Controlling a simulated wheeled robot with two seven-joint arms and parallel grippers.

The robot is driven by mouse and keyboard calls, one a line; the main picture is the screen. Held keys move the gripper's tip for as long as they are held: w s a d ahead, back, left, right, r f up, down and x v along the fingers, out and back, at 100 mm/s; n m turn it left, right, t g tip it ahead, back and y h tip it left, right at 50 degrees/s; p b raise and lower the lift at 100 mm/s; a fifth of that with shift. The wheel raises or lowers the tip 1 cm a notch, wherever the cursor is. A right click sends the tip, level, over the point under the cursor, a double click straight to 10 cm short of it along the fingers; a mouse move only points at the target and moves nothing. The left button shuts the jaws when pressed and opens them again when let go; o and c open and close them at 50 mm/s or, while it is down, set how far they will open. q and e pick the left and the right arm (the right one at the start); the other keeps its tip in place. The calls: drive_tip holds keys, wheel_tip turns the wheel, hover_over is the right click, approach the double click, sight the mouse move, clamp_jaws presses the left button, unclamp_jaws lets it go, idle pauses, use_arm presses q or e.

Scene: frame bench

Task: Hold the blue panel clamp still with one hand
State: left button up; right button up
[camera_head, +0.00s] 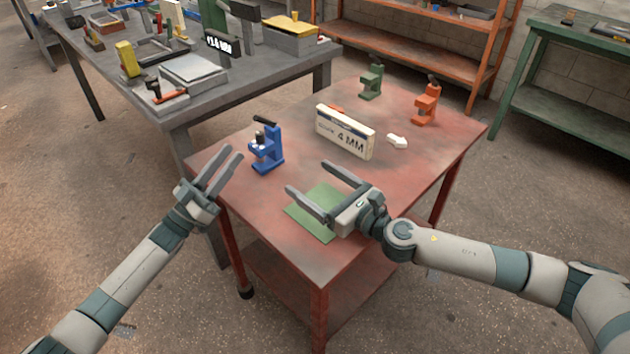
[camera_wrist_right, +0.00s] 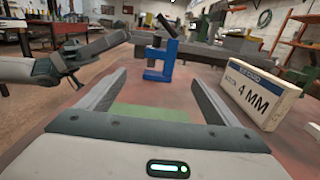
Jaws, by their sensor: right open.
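The blue panel clamp (camera_head: 268,150) stands upright on the red table near its left edge, with a dark handle on top. It also shows ahead in the right wrist view (camera_wrist_right: 163,56). My left gripper (camera_head: 230,163) is open and empty, just left of the clamp and apart from it, off the table's left edge. My right gripper (camera_head: 307,178) is open and empty over the green mat (camera_head: 303,221), to the right of and nearer than the clamp. In the right wrist view its two fingers (camera_wrist_right: 160,92) are spread, with the clamp beyond them.
A white box marked 4 MM (camera_head: 344,131) stands mid-table, with a white arrow-shaped piece (camera_head: 397,142) beside it. A green clamp (camera_head: 371,82) and an orange clamp (camera_head: 426,104) stand at the back of the red table (camera_head: 450,145). A cluttered grey bench (camera_head: 250,88) is behind left.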

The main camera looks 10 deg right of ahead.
sight(272, 152)
drive_tip(key=shift+w+a, duration=0.15)
drive_tip(key=x, duration=1.7)
drive_tip(key=c, duration=1.4)
